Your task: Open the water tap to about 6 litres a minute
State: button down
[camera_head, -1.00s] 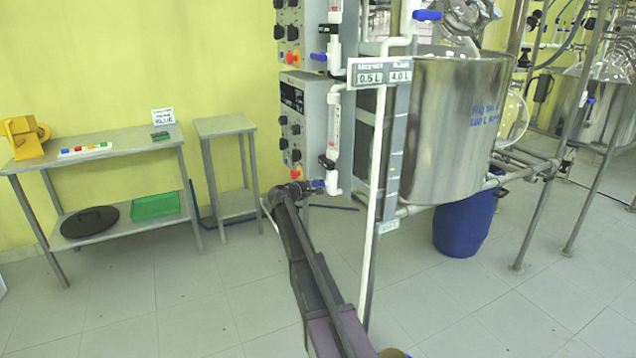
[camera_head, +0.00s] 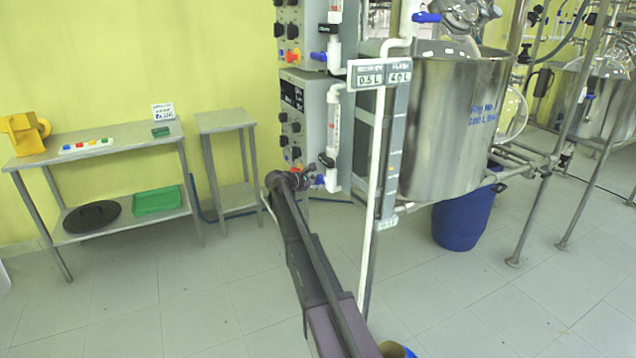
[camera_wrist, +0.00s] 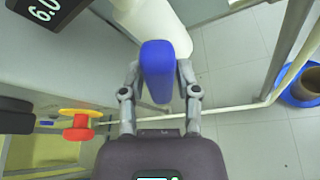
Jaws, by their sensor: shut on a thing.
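The water tap's blue handle (camera_wrist: 157,72) stands between the two fingers of my gripper (camera_wrist: 157,80) in the wrist view, and the gripper is shut on it. The handle's long side points along the wrist view's vertical. A white pipe (camera_wrist: 150,22) runs behind it. In the head view the blue handle (camera_head: 319,180) shows only as a small patch beside my gripper (camera_head: 308,178), at the foot of the white pipe under the clear flow tube (camera_head: 333,125). A dark plate in the wrist view reads 6.0 (camera_wrist: 46,10). The float in the flow tube is too small to read.
The grey control box (camera_head: 305,110) with knobs is left of the pipe. A red and yellow button (camera_wrist: 79,124) sits left of my gripper in the wrist view. The steel vessel (camera_head: 450,125) stands right, with a blue drum (camera_head: 462,222) below. Floor at left is open.

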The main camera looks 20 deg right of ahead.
dwell(0.3)
jog(key=shift+c, duration=2.4)
grip_release()
jog(key=shift+d, duration=0.1)
